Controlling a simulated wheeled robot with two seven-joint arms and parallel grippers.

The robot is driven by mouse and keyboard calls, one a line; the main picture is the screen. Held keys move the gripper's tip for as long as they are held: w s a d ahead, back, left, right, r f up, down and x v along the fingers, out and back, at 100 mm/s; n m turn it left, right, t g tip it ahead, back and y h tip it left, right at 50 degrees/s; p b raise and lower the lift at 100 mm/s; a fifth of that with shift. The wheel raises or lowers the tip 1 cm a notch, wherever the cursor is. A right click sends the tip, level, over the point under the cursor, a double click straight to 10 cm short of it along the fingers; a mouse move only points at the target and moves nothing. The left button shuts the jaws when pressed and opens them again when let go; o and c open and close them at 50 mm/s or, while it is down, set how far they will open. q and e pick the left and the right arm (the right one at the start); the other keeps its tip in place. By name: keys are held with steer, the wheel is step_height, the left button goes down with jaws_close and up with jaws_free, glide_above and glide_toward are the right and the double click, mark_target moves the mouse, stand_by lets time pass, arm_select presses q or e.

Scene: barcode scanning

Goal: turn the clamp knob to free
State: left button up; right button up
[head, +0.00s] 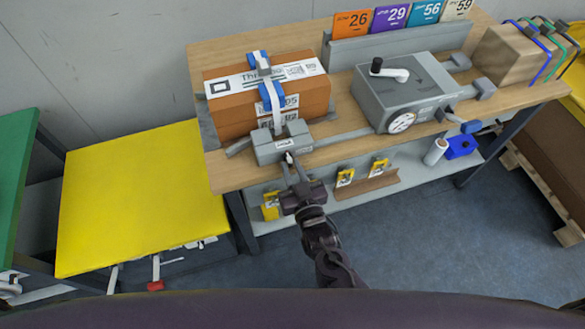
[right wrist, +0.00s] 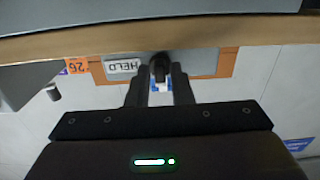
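A grey clamp (head: 268,150) with a small label sits at the front edge of the wooden bench, below a strapped brown parcel (head: 235,112). In the right wrist view, a dark clamp knob (right wrist: 159,66) stands beside a label (right wrist: 123,66) that reads HELD upside down. My right gripper (head: 290,163) reaches up to the clamp's front. In the right wrist view its two fingers lie on either side of the knob; whether they press on it is unclear. My left gripper is out of view.
A grey box with a crank and dial (head: 405,92) stands right of the clamp. Numbered cards (head: 392,18) stand in a rack behind. A yellow table (head: 140,198) is at left. A shelf (head: 400,175) under the bench holds yellow tags and a white roll.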

steer(key=b+v, duration=0.1)
steer(key=v, duration=0.6)
steer(key=shift+s, duration=0.35)
steer(key=shift+d, duration=0.1)
steer(key=s+d+f+g+h, duration=0.1)
steer(key=s+d+f+g, duration=0.25)
steer(key=f, duration=0.65)
steer(key=s+d+f+g+h, duration=0.1)
steer(key=s+d+f+g, duration=0.2)
steer(key=f, duration=0.6)
steer(key=s+d+f+g+h, duration=0.25)
steer(key=d+f, duration=0.25)
steer(key=f, duration=0.5)
steer(key=s+d+f+g, duration=0.2)
steer(key=s+d+f, duration=0.1)
steer(key=s, duration=0.4)
steer(key=s+d+f+m+g, duration=0.1)
steer(key=s+d+f+g, duration=0.1)
steer(key=s+f, duration=0.3)
steer(key=s+d+f+g+h, duration=0.1)
steer(key=s+d+f+g, duration=0.2)
steer(key=s, duration=0.6)
steer(key=shift+s+d+f, duration=0.25)
steer(key=shift+d+f, duration=0.3)
steer(key=shift+f, duration=0.15)
